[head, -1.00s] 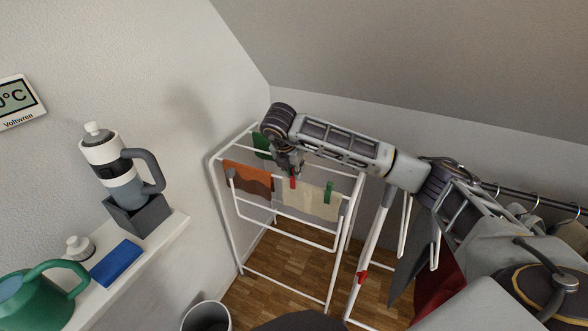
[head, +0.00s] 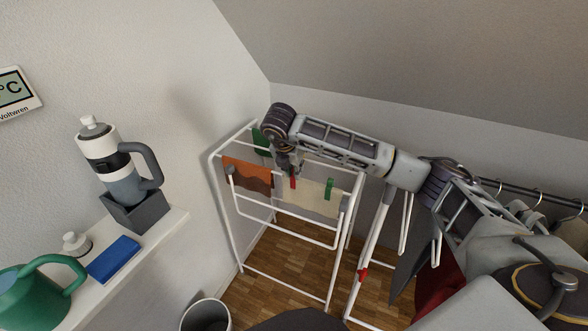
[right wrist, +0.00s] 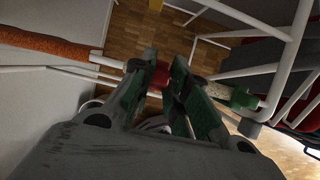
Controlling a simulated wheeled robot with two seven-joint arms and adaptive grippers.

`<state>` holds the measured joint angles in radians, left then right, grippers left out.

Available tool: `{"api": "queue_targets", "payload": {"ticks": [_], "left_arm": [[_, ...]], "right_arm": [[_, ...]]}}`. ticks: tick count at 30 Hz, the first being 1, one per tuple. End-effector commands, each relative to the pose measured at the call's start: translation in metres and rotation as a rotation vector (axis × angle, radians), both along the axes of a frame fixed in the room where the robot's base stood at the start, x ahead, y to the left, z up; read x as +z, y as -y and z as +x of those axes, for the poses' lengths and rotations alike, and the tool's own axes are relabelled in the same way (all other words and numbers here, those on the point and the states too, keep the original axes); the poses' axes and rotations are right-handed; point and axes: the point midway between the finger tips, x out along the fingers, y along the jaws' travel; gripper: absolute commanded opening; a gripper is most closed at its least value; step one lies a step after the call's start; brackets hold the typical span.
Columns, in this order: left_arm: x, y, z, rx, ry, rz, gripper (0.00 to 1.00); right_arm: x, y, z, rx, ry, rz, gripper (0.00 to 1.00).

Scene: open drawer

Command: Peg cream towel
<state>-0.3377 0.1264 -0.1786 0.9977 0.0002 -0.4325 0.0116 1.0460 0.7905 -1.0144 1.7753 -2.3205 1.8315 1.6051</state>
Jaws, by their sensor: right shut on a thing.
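The cream towel (head: 312,199) hangs over the front rail of the white drying rack (head: 227,215). A red peg (head: 293,183) is at the towel's left end and a green peg (head: 329,189) stands near its right end, on the rail. My right gripper (head: 291,173) is over the left end of the towel, shut on the red peg. In the right wrist view, the fingers (right wrist: 165,68) close around the red peg (right wrist: 160,76) at the rail. The green peg (right wrist: 243,98) shows further right there. My left gripper is not in view.
An orange-brown towel (head: 247,174) hangs left of the cream one, and a green cloth (head: 261,142) behind it. A shelf at left holds a bottle (head: 112,165), a blue block (head: 114,259) and a green watering can (head: 30,295). A bin (head: 206,318) stands below.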

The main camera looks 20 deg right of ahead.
Motion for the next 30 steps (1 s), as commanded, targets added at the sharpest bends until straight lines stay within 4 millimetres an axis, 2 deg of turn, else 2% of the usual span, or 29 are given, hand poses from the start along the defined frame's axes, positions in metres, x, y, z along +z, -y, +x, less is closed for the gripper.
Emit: {"api": "queue_targets", "payload": {"ticks": [4, 5, 10, 23, 30], "left_arm": [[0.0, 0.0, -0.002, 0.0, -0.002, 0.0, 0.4], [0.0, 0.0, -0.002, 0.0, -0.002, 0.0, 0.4], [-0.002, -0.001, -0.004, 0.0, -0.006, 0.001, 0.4], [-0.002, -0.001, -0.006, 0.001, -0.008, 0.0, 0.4], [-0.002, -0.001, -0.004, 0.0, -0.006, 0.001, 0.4]], "right_arm": [[0.0, 0.0, 0.0, 0.0, 0.0, 0.0, 0.06], [0.0, 0.0, 0.0, 0.0, 0.0, 0.0, 0.19], [0.0, 0.0, 0.0, 0.0, 0.0, 0.0, 0.41], [0.002, -0.001, -0.001, 0.0, 0.001, 0.001, 0.42], [0.019, -0.006, -0.005, 0.001, 0.001, 0.001, 0.42]]}}
